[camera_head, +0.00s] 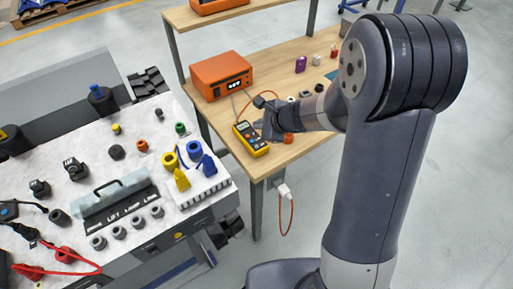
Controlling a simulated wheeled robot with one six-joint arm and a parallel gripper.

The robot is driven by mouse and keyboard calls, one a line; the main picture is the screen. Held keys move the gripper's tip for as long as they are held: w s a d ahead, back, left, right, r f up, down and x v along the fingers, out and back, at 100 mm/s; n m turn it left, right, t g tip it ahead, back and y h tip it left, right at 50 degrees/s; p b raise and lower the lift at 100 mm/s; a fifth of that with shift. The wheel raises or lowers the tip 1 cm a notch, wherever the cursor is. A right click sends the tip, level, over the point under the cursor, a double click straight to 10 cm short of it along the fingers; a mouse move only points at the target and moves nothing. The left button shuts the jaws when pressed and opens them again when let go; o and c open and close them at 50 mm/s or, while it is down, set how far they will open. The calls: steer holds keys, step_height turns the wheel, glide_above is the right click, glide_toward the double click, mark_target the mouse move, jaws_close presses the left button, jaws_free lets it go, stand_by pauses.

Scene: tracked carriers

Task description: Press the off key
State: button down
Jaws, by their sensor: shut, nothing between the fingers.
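No off key can be made out by its marking from here. A yellow multimeter (250,139) with a dark face lies on the wooden bench near its left edge. My gripper (266,121) is shut and empty, just right of the multimeter and close to it; I cannot tell whether it touches. An orange bench instrument (222,76) with a lit display stands behind the multimeter. On the left, a white-topped carrier (130,140) bears a dark label strip (122,205) that reads partly "LIFT LAMP LINK", with several round grey knobs in front.
Yellow and blue connectors (182,179) stand on the carrier's right end. Floor is clear at right.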

step_height(320, 180, down, 7)
steer(key=b, duration=0.5)
steer(key=shift+b, duration=0.3)
stand_by(1.5)
steer(key=shift+f+b, duration=0.4)
steer(key=shift+b, duration=0.15)
steer(key=shift+f+b, duration=0.35)
steer(key=shift+b, duration=0.1)
stand_by(0.5)
steer(key=shift+r+p, duration=0.65)
steer(key=shift+r, duration=0.15)
steer(key=shift+r+p, duration=2.1)
steer(key=shift+r, duration=0.4)
